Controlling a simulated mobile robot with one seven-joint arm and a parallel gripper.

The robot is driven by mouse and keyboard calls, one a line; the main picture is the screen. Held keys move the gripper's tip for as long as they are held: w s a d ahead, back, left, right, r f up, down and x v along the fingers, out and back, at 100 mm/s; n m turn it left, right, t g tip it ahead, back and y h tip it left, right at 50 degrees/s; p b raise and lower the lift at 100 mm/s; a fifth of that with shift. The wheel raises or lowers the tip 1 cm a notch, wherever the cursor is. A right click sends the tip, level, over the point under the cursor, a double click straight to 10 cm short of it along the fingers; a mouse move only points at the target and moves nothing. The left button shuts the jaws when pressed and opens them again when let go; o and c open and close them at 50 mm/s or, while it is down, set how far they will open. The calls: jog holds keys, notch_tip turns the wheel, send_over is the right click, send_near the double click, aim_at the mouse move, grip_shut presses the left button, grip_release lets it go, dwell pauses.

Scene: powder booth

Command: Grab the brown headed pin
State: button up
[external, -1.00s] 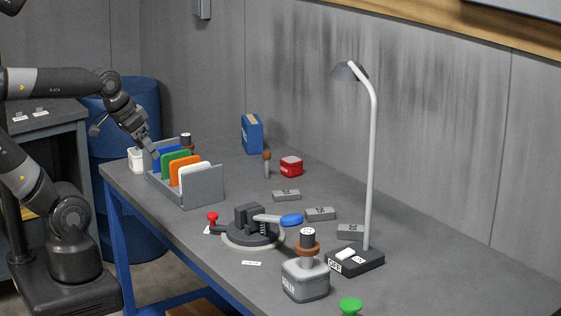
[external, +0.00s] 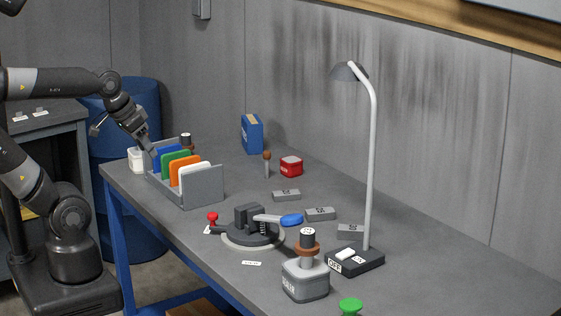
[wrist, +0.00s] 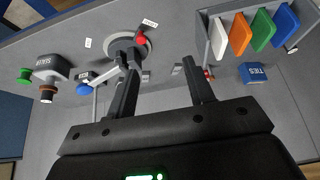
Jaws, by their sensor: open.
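The brown headed pin (external: 267,163) stands upright on the bench in the external view, with a round brown head on a grey shank. My gripper (external: 152,151) is at the far left end of the bench, by the divider rack, well to the left of the pin. In the wrist view my gripper (wrist: 160,75) has its two fingers apart with nothing held between them. A small reddish item shows beyond the right finger there; I cannot tell if it is the pin.
The rack (external: 205,190) with coloured plates stands near my gripper. A lever fixture (external: 252,228), a lamp (external: 371,160) and a grey container (external: 305,281) stand further right. Bench between rack and pin is clear.

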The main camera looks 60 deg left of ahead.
jog(key=w+a+r+n, duration=0.15)
jog(key=w+r, duration=0.25)
jog(key=w, duration=0.8)
jog(key=n+g+y, duration=0.1)
jog(key=n, duration=0.1)
send_over(266, 152)
jog(key=s, duration=0.3)
notch_tip(266, 152, down, 13)
jog(key=x, duration=0.7)
jog(key=d+x, duration=0.1)
jog(key=x, duration=0.3)
jog(key=shift+s+a+f, duration=0.1)
jog(key=shift+s+f, duration=0.05)
jog(key=shift+s, duration=0.3)
grip_shut()
